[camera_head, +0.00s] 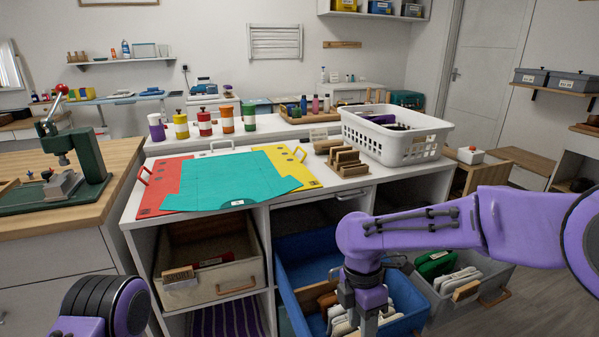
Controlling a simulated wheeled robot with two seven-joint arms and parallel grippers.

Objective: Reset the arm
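My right arm comes in from the right, and its gripper (367,318) points down over the blue bin (297,247). The fingers are partly cut off by the bottom edge, and I cannot tell whether they are apart or hold anything. White and brown items (338,318) lie in the blue bin beside the gripper. Of my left arm, only a purple and black link shows at the bottom left; its gripper is out of view.
A white cubby unit carries coloured folders (235,178), a white basket (398,135) and several paint bottles (205,122). A beige bin (212,280) sits in the left cubby. A grey bin (492,282) stands right of the blue one. A green press (75,160) stands at left.

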